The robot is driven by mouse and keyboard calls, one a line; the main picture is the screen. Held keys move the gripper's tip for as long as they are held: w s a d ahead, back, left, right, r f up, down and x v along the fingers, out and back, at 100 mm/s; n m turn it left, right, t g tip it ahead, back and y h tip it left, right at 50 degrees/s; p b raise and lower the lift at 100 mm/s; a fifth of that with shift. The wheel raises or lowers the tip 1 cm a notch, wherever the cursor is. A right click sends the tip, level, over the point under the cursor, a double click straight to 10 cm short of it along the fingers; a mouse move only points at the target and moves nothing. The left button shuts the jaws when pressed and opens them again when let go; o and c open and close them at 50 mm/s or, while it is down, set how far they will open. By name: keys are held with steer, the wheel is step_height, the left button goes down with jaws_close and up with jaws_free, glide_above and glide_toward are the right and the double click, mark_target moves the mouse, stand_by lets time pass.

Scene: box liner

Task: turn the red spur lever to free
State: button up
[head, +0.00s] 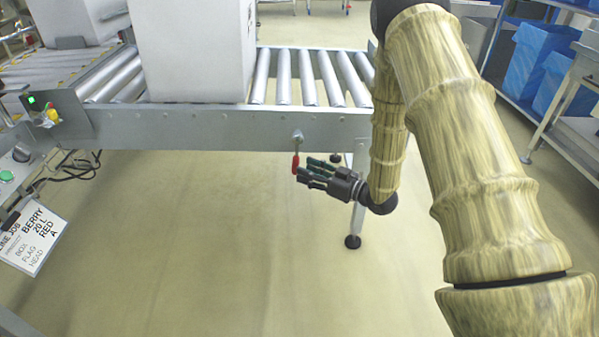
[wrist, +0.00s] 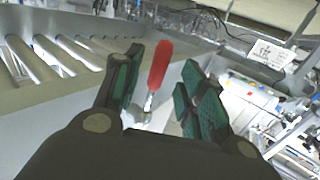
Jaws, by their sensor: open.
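The red spur lever (head: 295,163) hangs down from a pivot on the side rail of the roller conveyor in the head view. In the wrist view the lever's red grip (wrist: 160,64) stands between my two fingers, with its pale metal shank below. My gripper (head: 308,177) is open at the lower part of the lever. In the wrist view my gripper (wrist: 165,92) has green-padded fingers spread on either side of the lever, with gaps showing. Whether the fingers touch the lever cannot be told.
A roller conveyor (head: 230,127) runs across the back with a large white box (head: 195,50) on it. A control panel (head: 22,155) and a job card (head: 33,237) are at the left. A conveyor leg (head: 355,222) stands close behind my gripper. The floor in front is clear.

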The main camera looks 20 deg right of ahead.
steer(key=shift+b+x, duration=0.5)
steer(key=shift+x, duration=1.3)
jaws_close()
